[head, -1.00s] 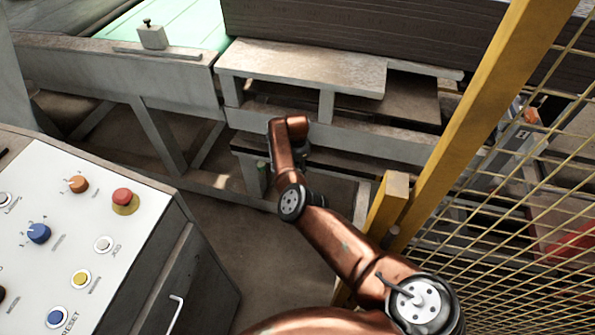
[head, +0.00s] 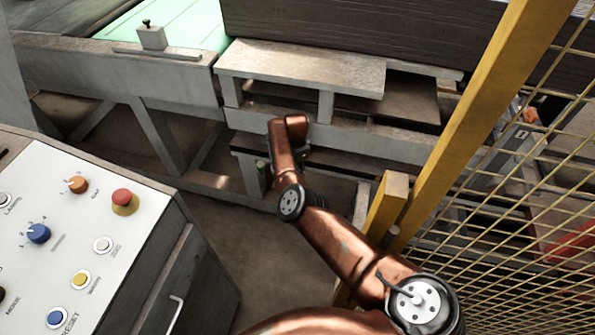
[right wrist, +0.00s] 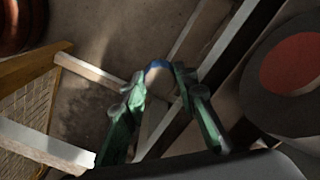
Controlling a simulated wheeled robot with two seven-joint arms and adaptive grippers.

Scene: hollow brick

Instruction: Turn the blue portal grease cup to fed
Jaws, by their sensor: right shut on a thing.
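In the right wrist view, the two green fingers of my right gripper (right wrist: 160,78) are closed in on a small blue rounded piece (right wrist: 157,67), which looks like the blue grease cup. Only its upper edge shows between the fingertips; any marking on it is too small and blurred to read. In the head view, my copper right arm reaches to the grey portal frame (head: 350,136). The gripper and cup are mostly hidden there behind my wrist. My left gripper is in neither view.
A control panel (head: 150,200) with knobs and buttons stands at the left. A yellow post (head: 468,125) and mesh fence (head: 480,265) stand close on the right of my arm. A dark slab (head: 390,30) lies above the frame. Floor between panel and frame is clear.

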